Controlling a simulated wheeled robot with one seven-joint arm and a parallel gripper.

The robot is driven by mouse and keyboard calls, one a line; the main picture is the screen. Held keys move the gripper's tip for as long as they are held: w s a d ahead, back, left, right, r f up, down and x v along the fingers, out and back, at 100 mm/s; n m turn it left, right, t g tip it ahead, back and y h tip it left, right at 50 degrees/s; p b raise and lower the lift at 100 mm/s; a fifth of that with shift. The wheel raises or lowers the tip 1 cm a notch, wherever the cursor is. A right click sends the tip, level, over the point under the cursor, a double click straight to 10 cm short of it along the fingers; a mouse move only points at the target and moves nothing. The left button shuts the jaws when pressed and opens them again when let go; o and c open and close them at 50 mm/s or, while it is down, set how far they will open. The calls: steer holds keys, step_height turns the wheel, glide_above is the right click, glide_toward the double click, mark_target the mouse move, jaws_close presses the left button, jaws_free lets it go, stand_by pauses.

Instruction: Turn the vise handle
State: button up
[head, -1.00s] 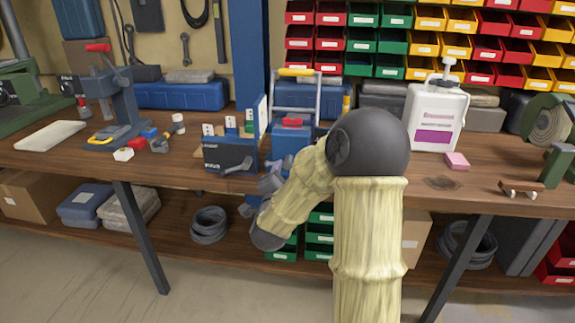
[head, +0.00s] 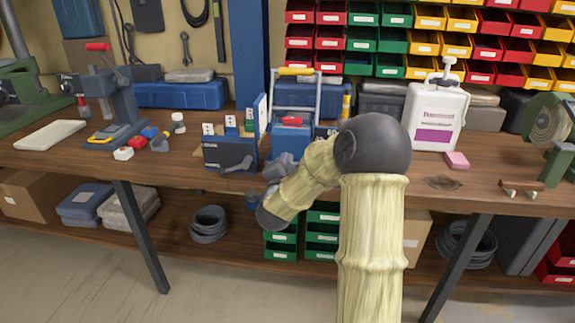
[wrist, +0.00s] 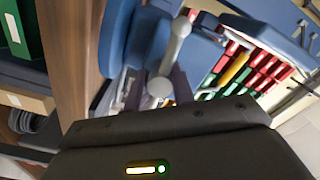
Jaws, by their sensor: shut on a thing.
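The blue vise (head: 284,142) stands at the front edge of the bench, left of my arm in the head view. Its blue body (wrist: 172,50) fills the upper middle of the wrist view. The vise handle (wrist: 171,58) is a grey metal bar with rounded ends. My gripper (wrist: 157,90) has one dark finger on each side of the handle's near end and is shut on it. In the head view my gripper (head: 275,170) is small, just below the vise at the bench edge, and my forearm partly hides this area.
A dark blue box with white tags (head: 228,153) stands close left of the vise. A white jug (head: 436,118) and a pink block (head: 457,161) are to the right. Green drawers (head: 322,228) sit on the lower shelf below. Some bench top right of my arm is clear.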

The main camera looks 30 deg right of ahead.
steer(key=shift+n, duration=0.5)
steer(key=n, duration=0.8)
steer(key=shift+a, duration=0.1)
steer(key=n+p, duration=0.1)
steer(key=n, duration=0.3)
steer(key=shift+r+n, duration=0.1)
steer(key=shift+n, duration=0.2)
steer(key=n+p, duration=0.2)
steer(key=n, duration=0.2)
steer(key=n+p, duration=0.2)
steer(key=n, duration=0.3)
steer(key=shift+r+p, duration=0.1)
steer(key=shift+p, duration=0.2)
steer(key=n+p, duration=0.3)
steer(key=n, duration=0.1)
steer(key=shift+n, duration=0.3)
steer(key=n+p, duration=0.3)
steer(key=n, duration=0.1)
steer(key=shift+r+n, duration=0.1)
steer(key=shift+n, duration=0.2)
steer(key=shift+n+p, duration=1.1)
steer(key=shift+n, duration=0.8)
